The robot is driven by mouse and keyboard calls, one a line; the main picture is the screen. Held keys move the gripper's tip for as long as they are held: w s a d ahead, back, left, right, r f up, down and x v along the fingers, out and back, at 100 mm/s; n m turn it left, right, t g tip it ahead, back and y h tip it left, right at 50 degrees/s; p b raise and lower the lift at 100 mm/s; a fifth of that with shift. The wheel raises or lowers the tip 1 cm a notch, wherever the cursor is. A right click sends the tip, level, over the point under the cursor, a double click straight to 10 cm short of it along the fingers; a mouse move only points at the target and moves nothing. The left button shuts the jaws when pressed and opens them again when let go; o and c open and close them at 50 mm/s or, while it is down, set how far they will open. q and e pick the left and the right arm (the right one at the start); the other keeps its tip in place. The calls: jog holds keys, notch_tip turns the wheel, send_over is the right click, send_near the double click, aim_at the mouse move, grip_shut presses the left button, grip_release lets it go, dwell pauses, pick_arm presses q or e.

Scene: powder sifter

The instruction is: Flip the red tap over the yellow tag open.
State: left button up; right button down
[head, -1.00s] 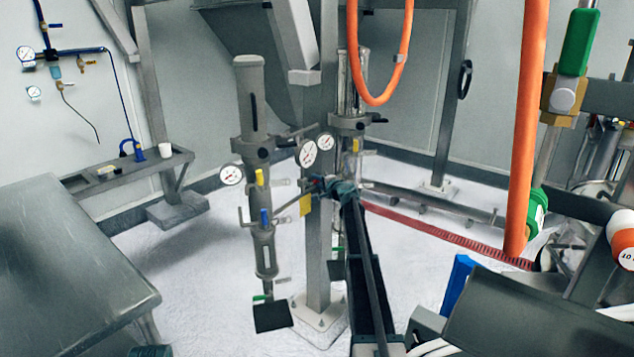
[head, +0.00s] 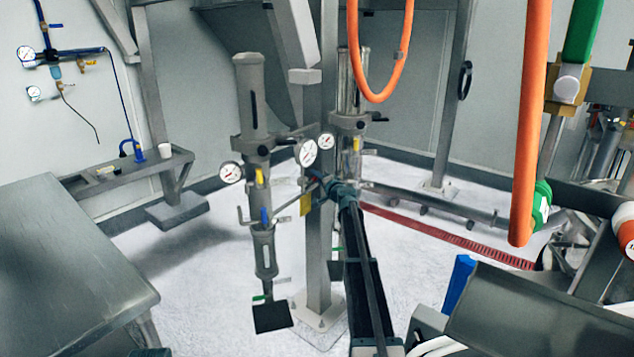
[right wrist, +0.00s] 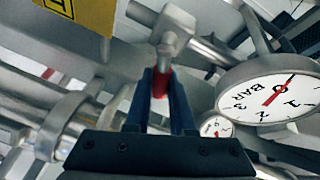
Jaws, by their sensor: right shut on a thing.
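The yellow tag (head: 306,204) hangs by the steel column, left of my right gripper (head: 328,188). In the right wrist view, a corner of the yellow tag (right wrist: 88,14) with black print is at the upper left. The red tap (right wrist: 160,82) is between the two fingers of my right gripper (right wrist: 162,90), directly below a metal valve body (right wrist: 174,38). The gripper is shut on the red tap, and the fingers hide most of it. In the head view the tap is too small to make out clearly.
A large pressure gauge (right wrist: 270,92) is close to the right of the fingers, with a smaller gauge (right wrist: 215,126) below. Two grey cylinders with valves flank the column. An orange hose (head: 528,140) hangs at right. A grey table (head: 65,260) is at left.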

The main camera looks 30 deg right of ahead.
jog(key=shift+s+a+r+n+t+b, duration=0.15)
jog(key=shift+r+n+t+b, duration=0.2)
jog(key=shift+n, duration=0.4)
jog(key=shift+a+r+n+t+b, duration=0.15)
jog(key=shift+r+n+t+b, duration=0.15)
jog(key=shift+n, duration=0.45)
jog(key=c, duration=0.8)
grip_release()
jog(key=shift+o, duration=0.2)
jog(key=s+a+f+b, duration=0.1)
jog(key=s, duration=1.2)
jog(key=shift+s, duration=0.35)
